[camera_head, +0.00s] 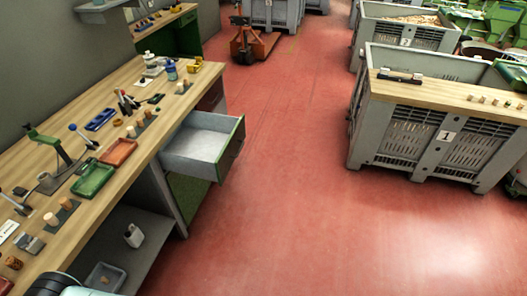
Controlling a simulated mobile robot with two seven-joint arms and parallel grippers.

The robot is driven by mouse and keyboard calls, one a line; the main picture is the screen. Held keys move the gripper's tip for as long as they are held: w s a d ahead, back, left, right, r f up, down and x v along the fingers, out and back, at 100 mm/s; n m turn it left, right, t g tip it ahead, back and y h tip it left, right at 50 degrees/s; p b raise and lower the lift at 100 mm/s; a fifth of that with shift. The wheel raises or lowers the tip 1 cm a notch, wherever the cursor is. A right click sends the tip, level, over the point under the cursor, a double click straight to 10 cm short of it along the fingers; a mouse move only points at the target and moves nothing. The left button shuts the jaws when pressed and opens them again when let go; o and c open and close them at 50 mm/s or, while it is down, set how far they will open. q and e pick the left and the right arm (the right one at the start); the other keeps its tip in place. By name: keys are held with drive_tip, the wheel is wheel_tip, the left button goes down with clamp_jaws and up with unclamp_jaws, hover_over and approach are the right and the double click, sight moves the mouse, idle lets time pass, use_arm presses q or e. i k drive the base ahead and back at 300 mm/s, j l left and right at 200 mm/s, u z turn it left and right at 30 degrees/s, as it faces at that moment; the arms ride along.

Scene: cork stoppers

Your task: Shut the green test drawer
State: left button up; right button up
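The green test drawer (201,143) stands pulled out from under the long wooden workbench (152,78), toward the aisle on the right. Its pale grey inside shows and looks empty. Its front panel (233,149) has a green edge and stands well clear of the bench. A green cabinet panel (187,194) shows below it. Neither of my grippers is in view.
A red tray (118,152), a green tray (93,179), cork stoppers and tools lie on the bench. An open shelf (140,255) is below. Red floor right of the drawer is clear up to a grey crate (437,137). A pallet jack (252,45) stands behind.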

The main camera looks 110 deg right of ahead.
sight(206, 146)
drive_tip(key=z, duration=3.45)
drive_tip(key=i+l, duration=0.15)
drive_tip(key=i, duration=0.35)
drive_tip(key=i+l, duration=0.15)
drive_tip(key=i, duration=0.35)
drive_tip(key=i+l+z, duration=0.1)
drive_tip(key=i, duration=0.35)
